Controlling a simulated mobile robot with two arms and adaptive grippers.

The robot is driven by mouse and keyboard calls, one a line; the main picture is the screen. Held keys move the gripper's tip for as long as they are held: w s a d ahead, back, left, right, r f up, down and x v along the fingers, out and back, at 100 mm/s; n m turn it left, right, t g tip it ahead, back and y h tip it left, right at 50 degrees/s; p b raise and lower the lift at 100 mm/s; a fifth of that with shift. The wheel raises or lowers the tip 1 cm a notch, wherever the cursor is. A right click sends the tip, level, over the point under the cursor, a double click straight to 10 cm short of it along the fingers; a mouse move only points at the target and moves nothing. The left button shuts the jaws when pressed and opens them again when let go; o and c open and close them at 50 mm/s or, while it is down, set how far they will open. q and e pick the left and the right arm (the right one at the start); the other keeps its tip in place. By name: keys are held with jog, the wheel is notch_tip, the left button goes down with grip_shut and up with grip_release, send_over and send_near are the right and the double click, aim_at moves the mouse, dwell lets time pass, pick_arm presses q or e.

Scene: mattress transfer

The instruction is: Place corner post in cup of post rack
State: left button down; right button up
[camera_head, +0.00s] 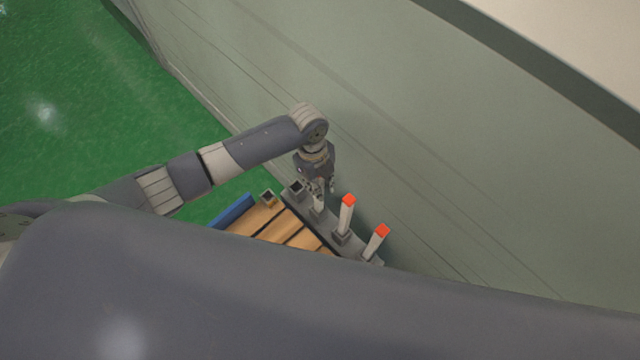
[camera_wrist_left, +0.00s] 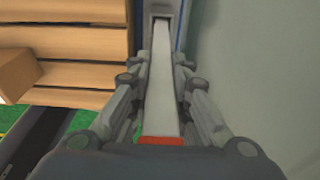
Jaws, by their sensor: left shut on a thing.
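A pale corner post (camera_wrist_left: 163,85) with a red end lies between the fingers of my left gripper (camera_wrist_left: 160,100), which is shut on it. In the left wrist view its far end meets a grey cup (camera_wrist_left: 161,9); I cannot tell whether it is inside or just above. In the head view my left gripper (camera_head: 319,190) holds the post (camera_head: 318,209) over the grey post rack (camera_head: 328,228). An empty cup (camera_head: 297,186) is left of the held post. My right gripper is not in view.
A wooden slatted pallet (camera_head: 262,220) with a blue edge (camera_head: 233,211) lies beside the rack. A grey-green wall (camera_head: 420,150) rises close behind the rack. Open green floor (camera_head: 70,110) lies to the left.

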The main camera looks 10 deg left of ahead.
pick_arm(q)
jog(key=shift+f, duration=0.15)
jog(key=c, duration=1.5)
grip_release()
jog(key=r, duration=0.4)
jog(key=a+r, duration=0.1)
jog(key=r, duration=0.3)
jog(key=w+r, duration=0.1)
jog(key=r, duration=0.3)
jog(key=shift+a+r, duration=0.1)
jog(key=shift+a, duration=0.15)
